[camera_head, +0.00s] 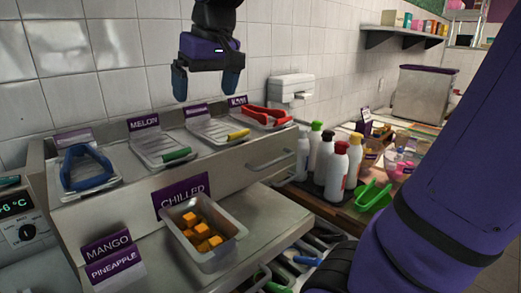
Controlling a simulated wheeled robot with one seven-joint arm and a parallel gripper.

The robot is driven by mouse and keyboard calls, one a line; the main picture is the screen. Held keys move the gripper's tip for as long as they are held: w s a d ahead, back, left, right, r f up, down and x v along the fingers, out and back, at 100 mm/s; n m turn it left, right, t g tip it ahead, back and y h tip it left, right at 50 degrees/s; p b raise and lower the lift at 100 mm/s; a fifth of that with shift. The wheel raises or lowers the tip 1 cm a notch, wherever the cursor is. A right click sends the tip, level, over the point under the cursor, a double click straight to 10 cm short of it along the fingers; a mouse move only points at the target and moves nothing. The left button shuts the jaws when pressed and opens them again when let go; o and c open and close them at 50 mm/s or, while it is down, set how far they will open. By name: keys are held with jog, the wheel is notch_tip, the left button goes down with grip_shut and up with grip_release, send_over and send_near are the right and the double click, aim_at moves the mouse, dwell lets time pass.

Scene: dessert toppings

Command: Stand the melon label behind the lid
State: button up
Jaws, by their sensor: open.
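The melon label (144,122), purple with white lettering, stands upright at the back of the counter. It is directly behind a clear lid (152,146) with a green-handled tool (176,155) at its front. I cannot tell whether label and lid touch. My gripper (207,88) is open and empty, fingers pointing down. It hangs in the air in front of the tiled wall, above and to the right of the melon label, apart from it.
Other lids carry blue tongs (86,165), a yellow-handled tool (238,135) and red tongs (268,115). Mango (107,246) and pineapple (114,267) labels stand front left. A tub of orange cubes (225,254) sits by the chilled sign (181,196). Bottles (325,158) stand right.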

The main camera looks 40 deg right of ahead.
jog(key=s+f+t, duration=0.1)
jog(key=s+f, duration=0.3)
jog(key=s, duration=0.3)
jog(key=s+d+f, duration=0.1)
jog(key=s+f, duration=0.4)
jog(key=s, duration=0.2)
jog(key=shift+t, duration=0.4)
jog(key=shift+s+r, duration=0.1)
